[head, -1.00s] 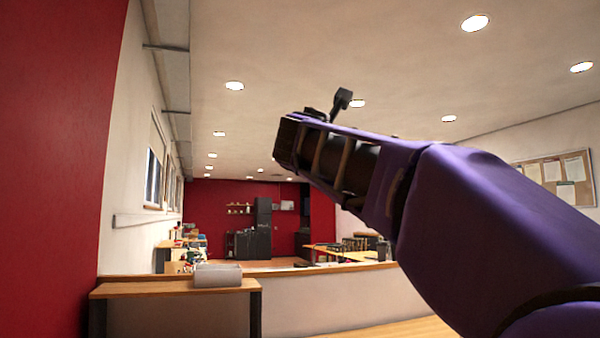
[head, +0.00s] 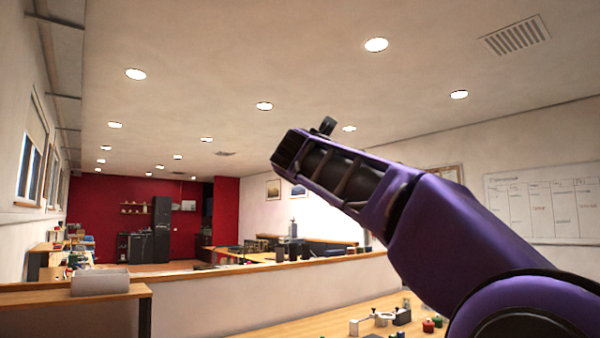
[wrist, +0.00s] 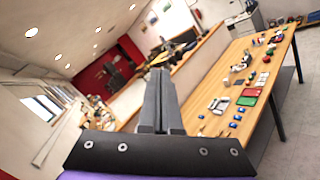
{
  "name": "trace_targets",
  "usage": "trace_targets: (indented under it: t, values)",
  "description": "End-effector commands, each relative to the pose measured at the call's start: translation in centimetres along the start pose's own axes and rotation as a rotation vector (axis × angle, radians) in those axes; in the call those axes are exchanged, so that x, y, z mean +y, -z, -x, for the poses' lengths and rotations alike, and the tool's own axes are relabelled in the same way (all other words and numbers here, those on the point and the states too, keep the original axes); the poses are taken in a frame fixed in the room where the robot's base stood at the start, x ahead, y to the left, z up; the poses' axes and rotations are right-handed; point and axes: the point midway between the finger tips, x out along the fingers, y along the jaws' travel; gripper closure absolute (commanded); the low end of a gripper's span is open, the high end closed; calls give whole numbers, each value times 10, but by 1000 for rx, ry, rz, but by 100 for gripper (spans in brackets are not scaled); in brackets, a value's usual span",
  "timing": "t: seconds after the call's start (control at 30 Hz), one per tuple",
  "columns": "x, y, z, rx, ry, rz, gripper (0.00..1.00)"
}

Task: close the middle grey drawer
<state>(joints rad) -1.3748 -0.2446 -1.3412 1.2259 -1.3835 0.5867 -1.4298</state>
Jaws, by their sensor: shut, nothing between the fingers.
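I cannot make out the middle grey drawer in either view. In the wrist view my gripper (wrist: 158,78) is shut, its two dark fingers together with nothing between them. It points out over the room, with a long wooden table to its right. In the head view my purple and black arm reaches up and left across the middle, in the air and apart from the furniture.
A low white partition (head: 230,312) with a wooden top crosses the head view. A grey box (head: 100,283) sits on a wooden counter at left.

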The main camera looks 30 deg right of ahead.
Motion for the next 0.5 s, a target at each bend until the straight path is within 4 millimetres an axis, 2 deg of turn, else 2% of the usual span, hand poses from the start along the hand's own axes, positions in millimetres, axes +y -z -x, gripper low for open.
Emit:
trace_targets:
  t: [0.13,0.43,0.5]
  values:
    - [-8,3,-2,19,11,-28,100]
    - [-11,5,-2,26,16,-41,100]
    - [-19,11,-3,45,28,-74,100]
